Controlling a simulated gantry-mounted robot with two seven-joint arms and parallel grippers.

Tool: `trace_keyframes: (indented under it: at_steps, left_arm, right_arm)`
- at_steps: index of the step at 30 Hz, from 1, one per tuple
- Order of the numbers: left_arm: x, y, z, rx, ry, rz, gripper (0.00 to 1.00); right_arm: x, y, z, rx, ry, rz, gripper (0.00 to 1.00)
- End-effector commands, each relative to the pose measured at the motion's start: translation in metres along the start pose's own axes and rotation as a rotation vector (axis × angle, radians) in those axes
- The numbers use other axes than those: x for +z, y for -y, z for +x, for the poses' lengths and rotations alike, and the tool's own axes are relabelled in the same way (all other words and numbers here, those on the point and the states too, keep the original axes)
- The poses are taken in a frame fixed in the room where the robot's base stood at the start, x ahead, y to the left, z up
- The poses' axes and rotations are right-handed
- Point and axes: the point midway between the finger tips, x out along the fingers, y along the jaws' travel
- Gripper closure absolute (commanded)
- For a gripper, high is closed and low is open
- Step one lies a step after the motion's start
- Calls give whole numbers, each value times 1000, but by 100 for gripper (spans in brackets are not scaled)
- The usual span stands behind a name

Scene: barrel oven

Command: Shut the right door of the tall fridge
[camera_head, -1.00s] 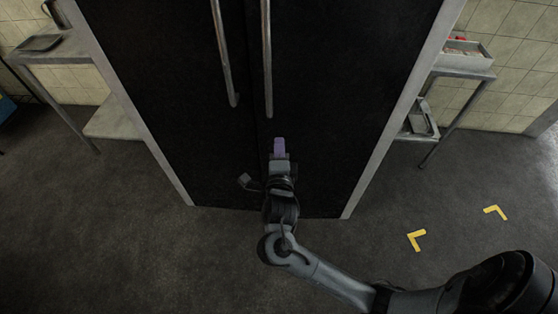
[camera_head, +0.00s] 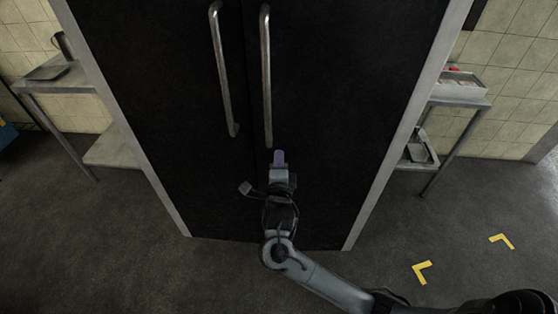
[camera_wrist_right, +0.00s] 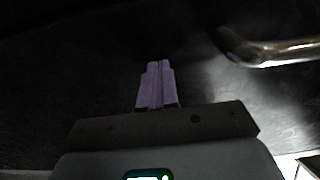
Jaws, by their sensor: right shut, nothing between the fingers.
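The tall fridge is a black, two-door cabinet in a light metal frame. Its right door (camera_head: 340,110) looks flush, or nearly so, with the left door (camera_head: 165,100) in the head view. The right door's handle (camera_head: 266,75) is a vertical metal bar, and its lower end (camera_wrist_right: 275,52) shows in the right wrist view. My right gripper (camera_head: 279,158) is shut and empty, its purple fingers (camera_wrist_right: 155,85) together. It points at the right door just below the handle, near the seam. Whether the fingertips touch the door I cannot tell. My left gripper is out of view.
A metal shelf (camera_head: 65,80) stands left of the fridge, and another shelf with trays (camera_head: 455,100) stands to the right. The dark floor in front is open, with yellow corner marks (camera_head: 422,272) at the right.

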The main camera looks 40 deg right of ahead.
Motion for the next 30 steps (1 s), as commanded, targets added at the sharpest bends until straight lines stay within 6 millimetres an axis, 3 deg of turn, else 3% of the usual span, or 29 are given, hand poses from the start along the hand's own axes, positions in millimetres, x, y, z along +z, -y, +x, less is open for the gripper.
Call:
trace_keyframes:
  at_steps: [6,11,23,30]
  left_arm:
    - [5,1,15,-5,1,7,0]
    - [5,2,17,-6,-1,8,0]
    - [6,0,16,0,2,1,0]
    - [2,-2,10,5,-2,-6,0]
  right_arm:
    - [3,-2,31,-3,-85,5,100]
    - [4,-2,42,3,-113,0,100]
    - [3,-4,42,10,-114,-6,100]
    - [8,-3,23,10,-108,0,100]
